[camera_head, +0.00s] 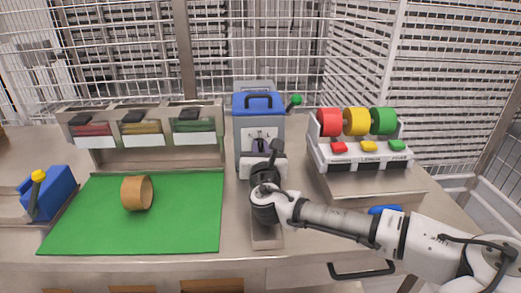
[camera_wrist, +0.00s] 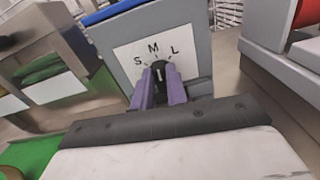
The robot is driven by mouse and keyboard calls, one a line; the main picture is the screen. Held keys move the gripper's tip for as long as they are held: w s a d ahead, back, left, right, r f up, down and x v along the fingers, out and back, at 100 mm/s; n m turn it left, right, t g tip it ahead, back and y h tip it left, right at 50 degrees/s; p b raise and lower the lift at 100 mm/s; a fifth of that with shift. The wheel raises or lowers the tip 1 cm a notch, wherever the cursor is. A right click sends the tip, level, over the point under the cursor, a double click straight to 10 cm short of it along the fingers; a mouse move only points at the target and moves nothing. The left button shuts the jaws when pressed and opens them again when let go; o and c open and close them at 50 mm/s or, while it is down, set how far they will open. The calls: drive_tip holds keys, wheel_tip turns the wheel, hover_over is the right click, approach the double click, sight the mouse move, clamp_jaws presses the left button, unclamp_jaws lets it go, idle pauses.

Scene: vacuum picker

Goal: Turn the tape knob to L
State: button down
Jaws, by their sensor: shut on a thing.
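The grey machine (camera_head: 240,132) with a blue lid stands at the back middle. Its white dial plate (camera_wrist: 127,58) carries the letters S, M and L from left to right in the wrist view. The black tape knob (camera_wrist: 158,66) sits below the letters, with a light mark on it. The knob appears to point roughly at M. My gripper (camera_wrist: 160,76) has its two purple fingers shut on the knob, one on each side. In the head view my gripper (camera_head: 262,146) is at the machine's front, and the knob is hidden there.
A brown tape roll (camera_head: 137,193) lies on the green mat (camera_head: 185,225) at left. A blue tool (camera_head: 48,193) with a yellow knob is at far left. A rack of coloured rolls (camera_head: 318,152) with red, yellow and green buttons stands to the right. Bins (camera_head: 145,112) stand behind the mat.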

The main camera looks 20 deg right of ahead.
drive_tip(key=m+b, duration=0.1)
drive_tip(key=m, duration=0.1)
drive_tip(key=m+b, duration=0.1)
drive_tip(key=m, duration=0.1)
drive_tip(key=shift+d+f+m, duration=0.15)
drive_tip(key=shift+f+m, duration=0.05)
drive_tip(key=shift+m, duration=0.1)
drive_tip(key=shift+d+m+b, duration=0.15)
drive_tip(key=shift+m+b, duration=0.6)
drive_tip(key=shift+m, duration=0.85)
drive_tip(key=shift+s, duration=0.1)
drive_tip(key=c, duration=1.4)
unclamp_jaws()
drive_tip(key=shift+s, duration=0.1)
